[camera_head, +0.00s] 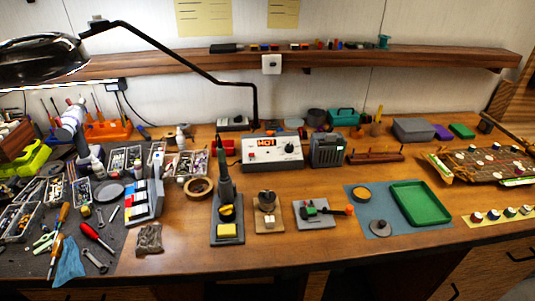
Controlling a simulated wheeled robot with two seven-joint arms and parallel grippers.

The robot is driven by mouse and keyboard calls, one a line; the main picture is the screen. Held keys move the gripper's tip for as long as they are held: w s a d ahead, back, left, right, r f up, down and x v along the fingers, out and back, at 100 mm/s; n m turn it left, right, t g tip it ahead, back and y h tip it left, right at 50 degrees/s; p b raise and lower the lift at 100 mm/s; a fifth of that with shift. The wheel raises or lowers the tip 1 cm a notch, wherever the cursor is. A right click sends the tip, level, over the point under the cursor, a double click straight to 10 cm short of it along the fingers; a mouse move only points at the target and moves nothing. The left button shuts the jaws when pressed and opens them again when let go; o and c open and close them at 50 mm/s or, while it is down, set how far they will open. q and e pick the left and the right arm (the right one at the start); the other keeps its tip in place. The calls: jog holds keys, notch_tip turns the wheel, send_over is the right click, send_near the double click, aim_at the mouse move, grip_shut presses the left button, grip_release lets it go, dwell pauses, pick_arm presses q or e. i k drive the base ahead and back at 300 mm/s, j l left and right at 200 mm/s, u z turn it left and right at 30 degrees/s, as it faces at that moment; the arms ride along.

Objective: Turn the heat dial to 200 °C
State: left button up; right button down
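The heat dial (290,148) is a small black round knob on the right of the front face of a white control box (262,158). The box stands at the back middle of the workbench. A label reading HOT (265,142) shows at the upper middle of its face, with small marks or controls at its left. The dial's pointer and temperature marks are too small to read. A soldering iron (224,170) stands upright in a holder in front of the box, at its left. I cannot make out either of my grippers in this view, and nothing is seen touching the dial.
A black lamp (40,60) hangs over the left side on a long bent arm. Tools and part trays crowd the dark mat (130,215) at left. A grey device (327,150) stands right of the box. A green tray (420,204) lies at right. Bare wood lies before the box.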

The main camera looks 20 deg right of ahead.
aim_at(289, 148)
jog(key=l, duration=0.65)
jog(key=i+l+z, duration=0.1)
jog(key=l, duration=0.55)
